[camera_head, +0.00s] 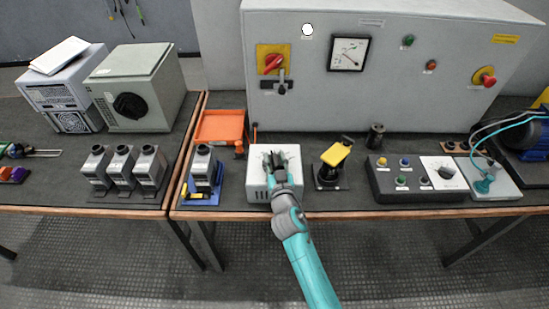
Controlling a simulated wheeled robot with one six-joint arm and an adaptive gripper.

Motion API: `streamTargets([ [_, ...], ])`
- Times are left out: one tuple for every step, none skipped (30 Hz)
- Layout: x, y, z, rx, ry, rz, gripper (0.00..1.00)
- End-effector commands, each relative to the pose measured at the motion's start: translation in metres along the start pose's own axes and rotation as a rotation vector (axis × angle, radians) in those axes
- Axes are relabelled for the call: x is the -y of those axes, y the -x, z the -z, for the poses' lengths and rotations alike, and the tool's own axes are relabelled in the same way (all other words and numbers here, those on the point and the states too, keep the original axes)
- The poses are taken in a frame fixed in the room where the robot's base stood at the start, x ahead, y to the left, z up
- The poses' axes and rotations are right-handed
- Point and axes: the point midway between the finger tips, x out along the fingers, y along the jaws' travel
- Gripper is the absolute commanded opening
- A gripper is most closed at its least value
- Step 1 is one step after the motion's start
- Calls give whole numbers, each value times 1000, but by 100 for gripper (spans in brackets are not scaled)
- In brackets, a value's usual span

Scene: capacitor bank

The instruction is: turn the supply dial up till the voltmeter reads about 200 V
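The voltmeter (348,53) is a white square dial in a black frame on the front of the grey cabinet. Its needle and scale are too small to read. A white box (257,187) with a marked top plate stands on the bench below the cabinet. My gripper (273,163) is down over the middle of this box's top, its dark fingers at the plate. The fingers and wrist hide whatever knob is there, and I cannot tell whether they grip it.
The grey cabinet (400,95) has a red-yellow switch (271,62) and an emergency button (484,77). A yellow-topped device (336,153) stands close right of the box, a blue-based part (203,170) left. A control box (415,182) has another knob (446,172).

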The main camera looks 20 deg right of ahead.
Motion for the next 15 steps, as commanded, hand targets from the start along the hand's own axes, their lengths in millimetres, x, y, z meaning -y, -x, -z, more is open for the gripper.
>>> streamTargets([
  [0, -3, 0, 0, 0, 0, 39],
  [0, -4, 0, 0, 0, 0, 39],
  [0, -5, 0, 1, 0, 0, 39],
  [0, -6, 0, 1, 0, 0, 39],
  [0, -6, 0, 1, 0, 0, 39],
  [0, -6, 0, 1, 0, 0, 39],
  [0, -6, 0, 1, 0, 0, 39],
  [0, -6, 0, 1, 0, 0, 39],
  [0, -6, 0, 1, 0, 0, 39],
  [0, -6, 0, 1, 0, 0, 39],
  [0, -6, 0, 1, 0, 0, 39],
  [0, -6, 0, 1, 0, 0, 34],
  [0, -6, 0, 1, 0, 0, 26],
  [0, -6, 0, 1, 0, 0, 19],
  [0, -6, 0, 1, 0, 0, 9],
])
